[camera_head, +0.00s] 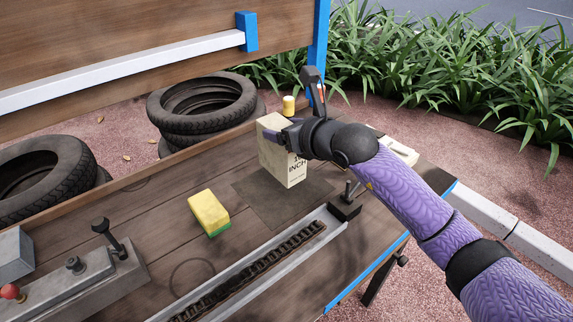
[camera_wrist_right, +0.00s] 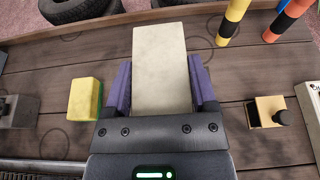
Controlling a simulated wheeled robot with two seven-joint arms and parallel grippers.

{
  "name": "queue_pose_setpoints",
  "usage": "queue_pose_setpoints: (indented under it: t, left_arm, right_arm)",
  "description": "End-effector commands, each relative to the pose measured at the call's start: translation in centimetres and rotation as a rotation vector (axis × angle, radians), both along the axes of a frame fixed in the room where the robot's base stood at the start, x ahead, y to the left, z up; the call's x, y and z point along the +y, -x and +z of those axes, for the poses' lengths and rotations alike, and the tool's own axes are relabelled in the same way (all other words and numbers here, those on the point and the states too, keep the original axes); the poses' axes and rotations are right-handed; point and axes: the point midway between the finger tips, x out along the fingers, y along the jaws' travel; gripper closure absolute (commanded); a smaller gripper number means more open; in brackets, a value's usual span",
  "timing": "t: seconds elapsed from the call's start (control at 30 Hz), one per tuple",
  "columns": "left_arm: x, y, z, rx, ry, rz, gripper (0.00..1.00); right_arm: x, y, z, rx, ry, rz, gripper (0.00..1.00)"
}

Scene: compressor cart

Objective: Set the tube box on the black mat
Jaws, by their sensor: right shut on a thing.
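The tube box (camera_head: 275,150) is a cream carton with dark print, including "INCH", on one face. My right gripper (camera_head: 287,136) is shut on its upper part, and the box is upright. The black mat (camera_head: 262,208) is a dark flat square on the wooden bench. The box's lower end appears over the mat's far part, hiding some of it; I cannot tell whether it touches. In the right wrist view, the box's pale top (camera_wrist_right: 163,65) shows between the purple fingers. My left gripper is not in view.
A yellow and green sponge (camera_head: 209,213) lies left of the mat. A metal channel with a chain (camera_head: 270,262) runs along the front. A grey lever unit (camera_head: 85,275) stands at left. Striped posts (camera_wrist_right: 232,20) stand beyond the box. Tires (camera_head: 200,100) lie behind the bench.

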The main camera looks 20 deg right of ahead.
Motion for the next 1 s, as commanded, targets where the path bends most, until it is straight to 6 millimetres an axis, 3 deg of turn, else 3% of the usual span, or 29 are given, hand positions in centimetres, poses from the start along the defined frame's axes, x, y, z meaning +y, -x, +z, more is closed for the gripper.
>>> queue_pose_setpoints:
  t: [0.1,0.2,0.53,0.57,0.6,0.7,1.0]
  left_arm:
    - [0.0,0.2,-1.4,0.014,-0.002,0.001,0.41]
    - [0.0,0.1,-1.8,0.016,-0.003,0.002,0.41]
    - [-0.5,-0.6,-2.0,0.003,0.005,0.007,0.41]
    - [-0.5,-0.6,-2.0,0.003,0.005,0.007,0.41]
    - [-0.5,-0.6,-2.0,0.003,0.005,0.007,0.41]
    - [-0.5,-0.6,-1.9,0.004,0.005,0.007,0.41]
    - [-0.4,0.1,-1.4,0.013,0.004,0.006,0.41]
  right_arm:
    - [0.0,0.0,-3.3,0.004,0.000,0.000,1.00]
    - [0.0,0.0,-4.7,0.002,0.000,0.001,1.00]
    - [0.0,0.0,-4.8,-0.001,-0.001,0.002,1.00]
    - [0.0,0.1,-4.9,0.001,0.000,0.001,0.25]
    - [0.0,0.0,-4.8,0.001,0.000,0.001,0.16]
    - [0.0,0.1,-4.8,0.000,0.000,0.001,0.00]
    - [-0.2,0.6,-4.3,0.001,0.000,0.002,0.00]
